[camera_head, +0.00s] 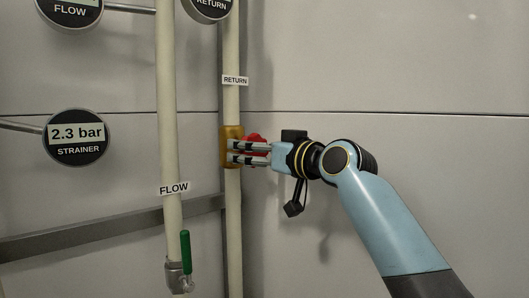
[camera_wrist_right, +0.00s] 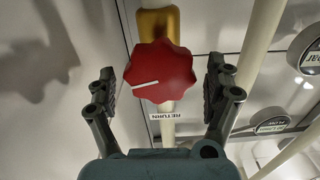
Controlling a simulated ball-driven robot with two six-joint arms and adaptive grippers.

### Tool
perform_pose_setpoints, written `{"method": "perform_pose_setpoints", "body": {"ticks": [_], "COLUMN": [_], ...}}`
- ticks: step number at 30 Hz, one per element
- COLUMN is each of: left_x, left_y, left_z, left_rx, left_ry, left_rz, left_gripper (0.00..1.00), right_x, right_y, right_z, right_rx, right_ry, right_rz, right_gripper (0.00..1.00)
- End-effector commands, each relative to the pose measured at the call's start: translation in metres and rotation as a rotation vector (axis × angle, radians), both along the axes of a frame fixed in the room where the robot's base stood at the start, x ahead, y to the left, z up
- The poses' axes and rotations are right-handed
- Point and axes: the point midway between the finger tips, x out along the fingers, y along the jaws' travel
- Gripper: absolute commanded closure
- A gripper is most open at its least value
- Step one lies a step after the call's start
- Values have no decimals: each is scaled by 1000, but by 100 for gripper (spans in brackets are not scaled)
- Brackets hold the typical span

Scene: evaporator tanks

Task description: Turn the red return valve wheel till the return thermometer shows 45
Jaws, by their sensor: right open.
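The red return valve wheel (camera_wrist_right: 160,72) has a lobed rim and a white line on its face, pointing left in the right wrist view. It sits on a brass valve body (camera_head: 232,147) on the return pipe (camera_head: 232,210). In the head view the wheel (camera_head: 256,144) is mostly hidden behind my right gripper (camera_head: 232,152). The right gripper is open, its fingers (camera_wrist_right: 160,92) on either side of the wheel with gaps showing. The return thermometer (camera_head: 210,8) is cut off at the top edge, and its reading cannot be read. My left gripper is not in view.
The flow pipe (camera_head: 168,120) runs parallel at left, with a green lever handle (camera_head: 185,247) at its lower end. A strainer gauge (camera_head: 76,137) reads 2.3 bar, and a flow gauge (camera_head: 69,10) is cut off above. The panelled wall (camera_head: 430,60) at right is bare.

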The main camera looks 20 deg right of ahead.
Motion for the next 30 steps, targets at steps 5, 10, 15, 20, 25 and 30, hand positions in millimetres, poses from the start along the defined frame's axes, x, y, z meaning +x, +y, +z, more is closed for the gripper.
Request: {"method": "perform_pose_setpoints", "body": {"ticks": [5, 10, 15, 20, 25, 30], "left_x": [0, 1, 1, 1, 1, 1], "left_y": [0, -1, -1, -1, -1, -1], "left_z": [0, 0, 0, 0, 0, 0], "left_rx": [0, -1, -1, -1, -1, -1], "left_ry": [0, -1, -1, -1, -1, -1], "left_rz": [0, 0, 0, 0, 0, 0], "left_gripper": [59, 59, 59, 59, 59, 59], "right_x": [-24, -61, -92, -107, -111, -111], "right_y": [-9, -23, -34, -39, -40, -40], "right_z": [-2, -2, -2, -1, -1, -1], "right_rx": [-4, -7, -6, -3, 1, 1], "right_ry": [2, 3, 2, 1, 1, 1], "right_rz": [-1, 0, -1, 0, 1, 0], "right_gripper": [14, 14, 14, 14, 14, 14]}}
